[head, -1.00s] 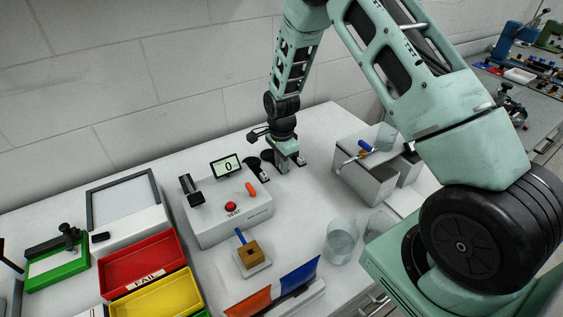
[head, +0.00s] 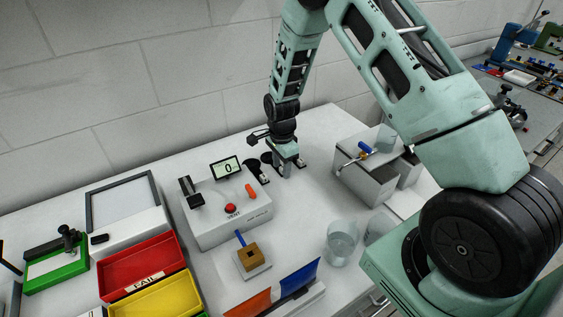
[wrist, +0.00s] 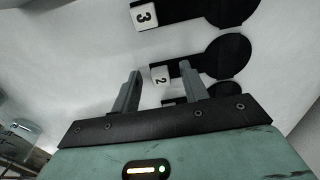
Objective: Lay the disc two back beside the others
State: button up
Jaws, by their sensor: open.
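Disc two (wrist: 228,55) is a flat black paddle with a round end and a white tag marked 2 (wrist: 160,76). It lies on the white bench top in the wrist view, parallel to disc three (wrist: 230,10), with a clear gap between them. My gripper (wrist: 162,75) is open, its fingertips on either side of the tag marked 2; one finger covers part of the handle. I cannot tell whether they touch it. Another black disc (wrist: 228,90) is mostly hidden behind my gripper. In the head view my gripper (head: 287,172) is low over the tagged ends.
A white tester box (head: 225,225) with a display reading 0 stands left of my gripper. A grey block stand (head: 365,185) is to the right. A glass beaker (head: 341,245) and a brown block (head: 249,255) are in front. Bare bench lies between.

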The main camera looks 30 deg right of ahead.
notch_tip(320, 180, up, 17)
jog(key=b, duration=0.2)
jog(key=shift+r+b, duration=0.2)
jog(key=shift+b, duration=0.15)
dwell(0.4)
jog(key=s+a+r+n+y, duration=0.1)
jog(key=s+a+r+n, duration=0.3)
jog(key=s+a+n, duration=1.3)
jog(key=s+n, duration=0.3)
jog(key=s, duration=0.3)
jog(key=s+a+n, duration=0.3)
jog(key=s+n, duration=0.2)
jog(key=s, duration=0.3)
jog(key=shift+s+a+n, duration=0.3)
